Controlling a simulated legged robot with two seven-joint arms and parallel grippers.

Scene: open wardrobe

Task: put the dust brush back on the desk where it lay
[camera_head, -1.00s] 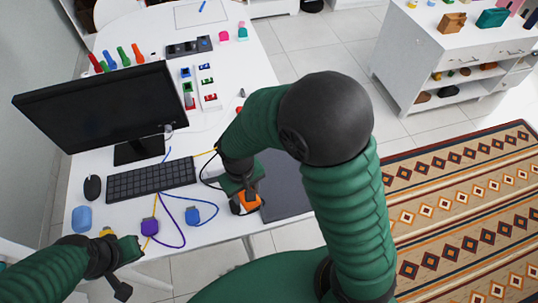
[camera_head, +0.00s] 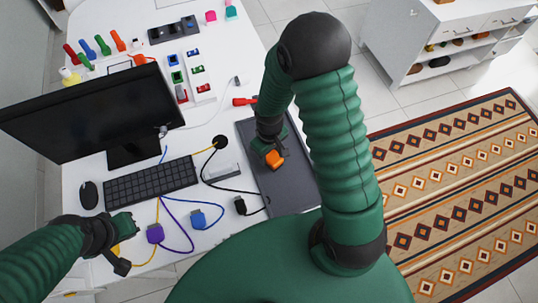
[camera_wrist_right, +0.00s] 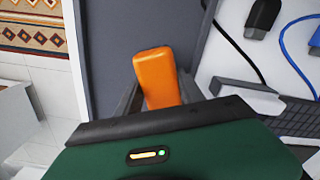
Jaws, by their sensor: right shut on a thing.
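My right gripper (camera_head: 270,150) is shut on an orange block-like thing (camera_head: 274,159), which I take to be the dust brush. Only its orange part shows; bristles are not visible. In the right wrist view the orange brush (camera_wrist_right: 157,77) stands out between the fingers. It is over the dark grey tray-like panel (camera_head: 291,187) at the right side of the white desk (camera_head: 228,178); I cannot tell whether it touches the panel. My left gripper (camera_head: 124,246) is over the desk's front left, near something yellow; its jaw opening is unclear.
A black monitor (camera_head: 85,112), a keyboard (camera_head: 150,183) and a mouse (camera_head: 89,195) occupy the left. Purple (camera_head: 155,233), blue (camera_head: 198,219) and black (camera_head: 240,206) plugs with looped cables lie in front. A grey block (camera_head: 224,172) and a red thing (camera_head: 244,101) lie near the panel.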

